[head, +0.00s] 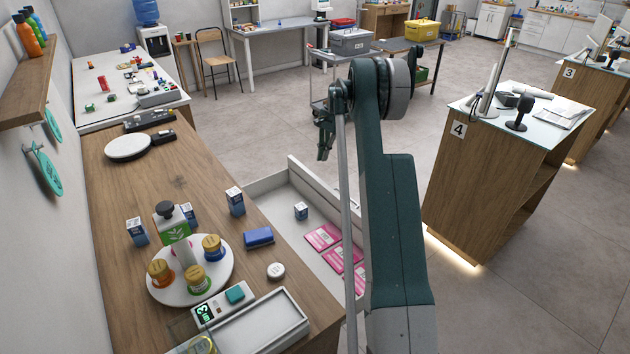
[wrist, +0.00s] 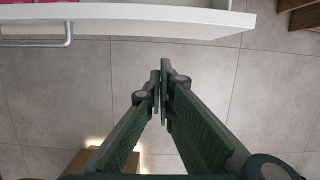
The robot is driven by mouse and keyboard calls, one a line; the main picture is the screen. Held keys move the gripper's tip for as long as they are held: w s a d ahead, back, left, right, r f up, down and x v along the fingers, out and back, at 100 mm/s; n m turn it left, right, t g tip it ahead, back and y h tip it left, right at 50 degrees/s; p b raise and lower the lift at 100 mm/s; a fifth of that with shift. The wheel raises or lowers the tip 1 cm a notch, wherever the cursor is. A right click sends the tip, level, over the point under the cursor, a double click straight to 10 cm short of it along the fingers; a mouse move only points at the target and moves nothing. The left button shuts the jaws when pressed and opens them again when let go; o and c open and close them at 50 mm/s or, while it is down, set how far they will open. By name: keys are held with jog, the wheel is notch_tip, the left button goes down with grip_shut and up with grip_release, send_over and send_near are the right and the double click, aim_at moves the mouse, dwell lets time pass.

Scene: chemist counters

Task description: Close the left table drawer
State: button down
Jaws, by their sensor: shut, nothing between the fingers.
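The white drawer (head: 284,206) is pulled out from the right side of the wooden counter (head: 150,185). In the wrist view the drawer's white panel (wrist: 140,22) crosses the top, with a metal bar handle (wrist: 38,42) at the left. My gripper (head: 324,150) hangs beyond the drawer's far end in the head view. In the wrist view its fingers (wrist: 160,78) are together and empty, apart from the panel, over grey floor.
The counter top bears a round white stand (head: 222,279) with jars, several small boxes and a white tray (head: 262,327). A wooden desk marked 4 (head: 492,175) stands to the right. Tiled floor between drawer and desk is clear.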

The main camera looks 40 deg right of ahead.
jog(key=shift+d+f, duration=0.7)
jog(key=shift+f, duration=0.1)
jog(key=a+f+b, duration=0.3)
jog(key=a+f, duration=0.3)
jog(key=f, duration=0.3)
jog(key=shift+a+f, duration=0.2)
jog(key=shift+f, duration=0.2)
dwell(0.3)
jog(key=a, duration=2.9)
jog(key=shift+d, duration=0.2)
